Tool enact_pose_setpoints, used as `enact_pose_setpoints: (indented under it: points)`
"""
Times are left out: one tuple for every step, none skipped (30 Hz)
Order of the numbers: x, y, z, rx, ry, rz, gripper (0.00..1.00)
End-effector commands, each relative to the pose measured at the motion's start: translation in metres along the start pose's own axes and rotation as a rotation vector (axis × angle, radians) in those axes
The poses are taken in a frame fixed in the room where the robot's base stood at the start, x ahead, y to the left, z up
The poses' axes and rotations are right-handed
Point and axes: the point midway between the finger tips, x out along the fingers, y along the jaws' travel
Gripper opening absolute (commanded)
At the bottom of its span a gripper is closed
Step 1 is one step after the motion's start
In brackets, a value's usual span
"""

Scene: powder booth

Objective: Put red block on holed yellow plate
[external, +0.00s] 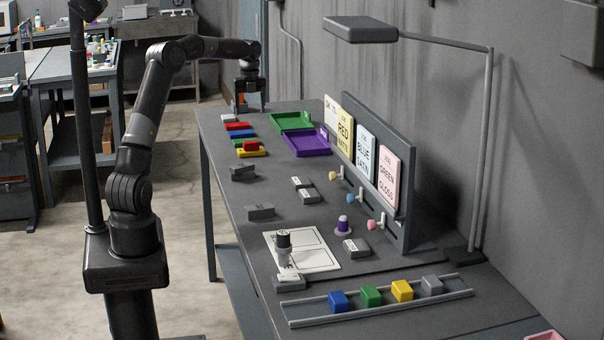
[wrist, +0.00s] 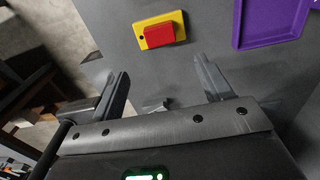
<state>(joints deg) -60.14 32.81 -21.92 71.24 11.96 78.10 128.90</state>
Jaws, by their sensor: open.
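The red block (wrist: 159,35) lies on the yellow plate (wrist: 180,18) in the wrist view, covering much of its middle. Small dark spots, apparently holes, show near the plate's corners. My gripper (external: 250,107) is over the far end of the bench, apart from the block. In the wrist view my gripper (wrist: 163,76) is open, with nothing between its fingers; the block is beyond the fingertips.
White, blue, red and green flat pieces (external: 241,132) lie beside the yellow plate. A green tray (external: 292,121) and a purple tray (external: 308,143) stand to their right. A sign board (external: 372,168) stands behind. Grey blocks (external: 243,172) lie nearer; bench space between is clear.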

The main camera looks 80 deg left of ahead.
Motion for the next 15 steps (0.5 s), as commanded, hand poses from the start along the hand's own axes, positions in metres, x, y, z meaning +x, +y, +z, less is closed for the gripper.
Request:
enact_pose_setpoints:
  points:
    - [-0.002, -0.001, -0.004, -0.002, -0.003, -0.001, 0.72]
    - [-0.004, -0.003, -0.007, -0.007, -0.006, -0.001, 0.72]
    - [-0.008, -0.006, -0.015, -0.019, -0.013, -0.003, 0.72]
    - [-0.011, -0.008, -0.023, -0.030, -0.020, -0.004, 0.72]
    - [-0.016, -0.011, -0.033, -0.046, -0.027, -0.006, 0.72]
    - [-0.022, -0.015, -0.049, -0.074, -0.039, -0.009, 0.72]
    - [-0.029, -0.017, -0.063, -0.099, -0.049, -0.014, 0.72]
    - [-0.035, -0.019, -0.077, -0.127, -0.060, -0.020, 0.72]
    - [-0.042, -0.021, -0.098, -0.168, -0.074, -0.028, 0.72]
    - [-0.048, -0.022, -0.114, -0.201, -0.085, -0.036, 0.72]
    - [-0.053, -0.022, -0.129, -0.235, -0.095, -0.046, 0.72]
    - [-0.059, -0.021, -0.150, -0.279, -0.105, -0.059, 0.72]
    - [-0.064, -0.020, -0.165, -0.313, -0.111, -0.070, 0.72]
    - [-0.068, -0.018, -0.179, -0.348, -0.117, -0.083, 0.72]
    - [-0.074, -0.015, -0.199, -0.394, -0.124, -0.099, 0.72]
